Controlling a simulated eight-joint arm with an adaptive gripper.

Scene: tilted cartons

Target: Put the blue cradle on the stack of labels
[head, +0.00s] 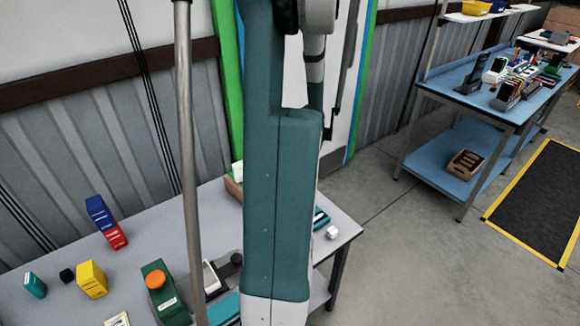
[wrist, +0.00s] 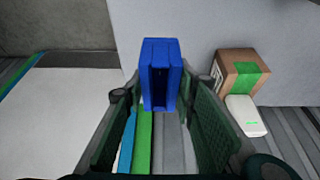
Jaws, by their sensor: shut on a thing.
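My gripper (wrist: 160,92) is shut on the blue cradle (wrist: 160,62) in the wrist view. The cradle is a small blue block with a vertical slot in its face, held at the fingertips. In the head view my arm hides the gripper and the held cradle. A pale flat piece (head: 118,319) lies on the table at the bottom edge of the head view, cut off by the frame. I cannot tell whether it is the stack of labels.
The grey table (head: 150,235) holds a blue-and-red block (head: 101,214), a yellow block (head: 92,280), a teal box (head: 35,285) and a green box with an orange disc (head: 156,280). A carton with green tape (wrist: 242,75) and a white item (wrist: 246,116) show in the wrist view.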

